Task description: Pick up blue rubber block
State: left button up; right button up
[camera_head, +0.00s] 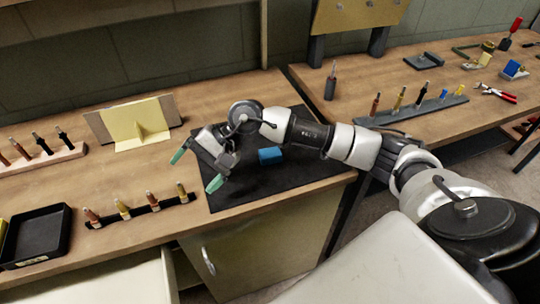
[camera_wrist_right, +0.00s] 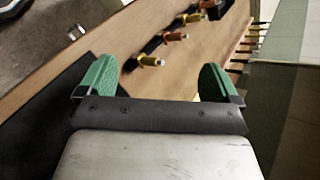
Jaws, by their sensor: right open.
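The blue rubber block (camera_head: 270,156) lies on the black mat (camera_head: 240,196) on the near workbench in the head view. It is just right of my right gripper (camera_head: 196,170) and below the forearm, apart from the fingers. My right gripper is open and empty, its green-tipped fingers spread over the left edge of the mat. In the right wrist view the gripper (camera_wrist_right: 160,82) shows both green fingers apart with nothing between them. The block does not show in that view. My left gripper is in neither view.
A rack of small tools (camera_head: 138,210) and a black tray (camera_head: 36,236) stand left of the mat. A yellow bracket (camera_head: 136,122) stands behind. The second bench holds a tool strip (camera_head: 420,112) and red pliers (camera_head: 496,92). The mat's front part is clear.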

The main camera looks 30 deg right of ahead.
jog(key=w+d+n+h, duration=0.3)
jog(key=d+h, duration=0.3)
jog(key=d, duration=0.5)
jog(key=n+g+h+p, duration=0.1)
jog(key=n+h, duration=0.1)
jog(key=h, duration=0.2)
send_over(270, 152)
jog(key=f, duration=0.3)
jog(key=shift+w+a+f, duration=0.15)
jog(key=shift+a+f, duration=0.05)
jog(key=shift+f, duration=0.1)
jog(key=f, duration=0.2)
jog(key=f+p, duration=0.2)
jog(key=f, duration=0.1)
jog(key=shift+s+d+f, duration=0.2)
jog(key=shift+d+f, duration=0.05)
jog(key=shift+f, duration=0.35)
jog(key=shift+c, duration=0.4)
jog(key=c, duration=0.9)
